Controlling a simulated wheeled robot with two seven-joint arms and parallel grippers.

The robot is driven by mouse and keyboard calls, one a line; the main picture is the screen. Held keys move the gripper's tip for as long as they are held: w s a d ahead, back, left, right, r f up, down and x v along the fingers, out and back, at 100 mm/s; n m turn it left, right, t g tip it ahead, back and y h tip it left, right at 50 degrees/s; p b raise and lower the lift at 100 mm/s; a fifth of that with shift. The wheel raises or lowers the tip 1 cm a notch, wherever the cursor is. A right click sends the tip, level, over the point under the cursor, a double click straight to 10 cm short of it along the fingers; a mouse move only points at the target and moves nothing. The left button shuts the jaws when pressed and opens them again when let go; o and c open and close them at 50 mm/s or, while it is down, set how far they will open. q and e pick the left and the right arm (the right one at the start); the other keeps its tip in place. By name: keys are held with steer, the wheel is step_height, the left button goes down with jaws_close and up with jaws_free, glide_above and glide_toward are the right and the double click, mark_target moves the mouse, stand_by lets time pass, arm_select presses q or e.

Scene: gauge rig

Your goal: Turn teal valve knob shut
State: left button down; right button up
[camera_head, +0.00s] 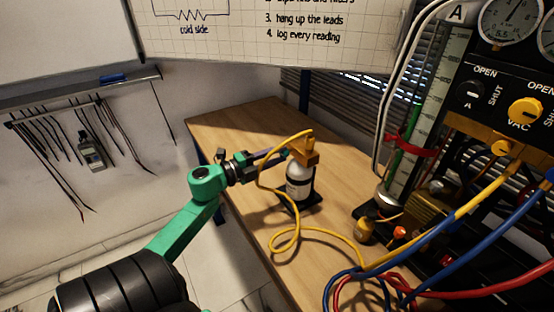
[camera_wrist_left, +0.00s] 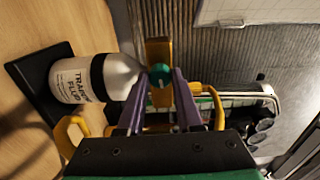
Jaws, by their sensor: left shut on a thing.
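In the left wrist view the teal valve knob (camera_wrist_left: 160,74) sits between my fingertips, in front of a brass-yellow valve block (camera_wrist_left: 158,48). My left gripper (camera_wrist_left: 162,80) is shut on the knob. In the head view the left gripper (camera_head: 284,154) reaches in from the left to the yellow valve block (camera_head: 311,157) on top of a white bottle (camera_head: 299,184). The knob is mostly hidden there by the fingers. The bottle, labelled as trap fluid in the wrist view (camera_wrist_left: 75,80), stands upright on a black base (camera_head: 314,204). My right gripper is not in view.
A yellow hose (camera_head: 275,245) loops from the valve block over the wooden table (camera_head: 235,125). To the right stand a gauge panel (camera_head: 500,85), a clear tube column (camera_head: 425,110) and red, blue and yellow hoses. The table's back left is clear.

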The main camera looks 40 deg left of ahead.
arm_select(q)
steer(key=shift+f+m+b, duration=0.15)
steer(key=shift+m+b, duration=0.3)
steer(key=shift+m, duration=0.45)
steer(key=c, duration=0.6)
jaws_free()
steer(key=shift+o, duration=0.2)
steer(key=shift+s, duration=0.15)
steer(key=shift+s+a, duration=0.15)
steer(key=shift+s, duration=0.25)
steer(key=b+v, duration=0.2)
steer(key=v, duration=1.1)
steer(key=shift+s+a, duration=0.15)
steer(key=shift+s, duration=0.15)
